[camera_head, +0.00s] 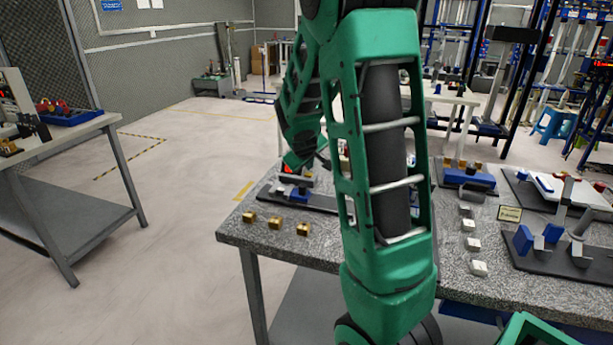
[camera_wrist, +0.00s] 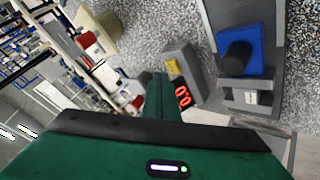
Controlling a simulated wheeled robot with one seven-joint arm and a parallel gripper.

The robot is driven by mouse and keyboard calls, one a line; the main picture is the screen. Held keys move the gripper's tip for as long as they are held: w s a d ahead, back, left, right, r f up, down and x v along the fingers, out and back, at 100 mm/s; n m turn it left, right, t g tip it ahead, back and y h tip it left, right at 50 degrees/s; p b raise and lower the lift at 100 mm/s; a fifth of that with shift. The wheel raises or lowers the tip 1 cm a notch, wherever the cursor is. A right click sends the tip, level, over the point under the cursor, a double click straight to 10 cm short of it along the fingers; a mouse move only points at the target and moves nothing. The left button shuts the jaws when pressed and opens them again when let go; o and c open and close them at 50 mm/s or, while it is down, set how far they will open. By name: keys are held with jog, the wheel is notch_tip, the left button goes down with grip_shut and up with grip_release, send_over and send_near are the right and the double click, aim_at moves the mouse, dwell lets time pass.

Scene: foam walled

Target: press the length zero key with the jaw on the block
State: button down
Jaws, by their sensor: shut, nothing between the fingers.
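In the wrist view, a length gauge has a grey housing (camera_wrist: 190,62) with a red lit display (camera_wrist: 183,96) that appears to read 0.0. A small yellow patch (camera_wrist: 174,66) shows on the housing; I cannot tell if it is the zero key. Beside it are a blue block (camera_wrist: 242,45), a dark round part (camera_wrist: 236,58) and a grey bracket with a white label (camera_wrist: 251,97). My gripper (camera_wrist: 160,78) is shut and empty, its green tip close to the housing; contact cannot be told. In the head view, the display (camera_head: 288,169) shows small beyond my arm.
The speckled table (camera_head: 330,250) holds a row of brass blocks (camera_head: 275,222) at the near left and pale metal blocks (camera_head: 471,244) to the right. Blue fixtures (camera_head: 523,240) stand on a dark mat further right. My arm hides the table's middle.

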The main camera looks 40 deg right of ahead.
jog(key=shift+r, duration=0.1)
jog(key=shift+r, duration=2.4)
jog(key=s+a+m+g+y, duration=0.2)
jog(key=s+a, duration=0.4)
jog(key=s, duration=0.5)
jog(key=s+a+f+m+g+y, duration=0.1)
jog(key=s+a, duration=0.5)
jog(key=s, duration=0.6)
jog(key=s+a+f+m+g+y, duration=0.1)
jog(key=s+a+m+g+y, duration=0.1)
jog(key=s+a, duration=0.5)
jog(key=s+g+y, duration=0.1)
jog(key=s+y, duration=0.1)
jog(key=s, duration=0.2)
jog(key=shift+s+f+m, duration=0.15)
jog(key=shift+s+m, duration=0.2)
jog(key=shift+m, duration=0.05)
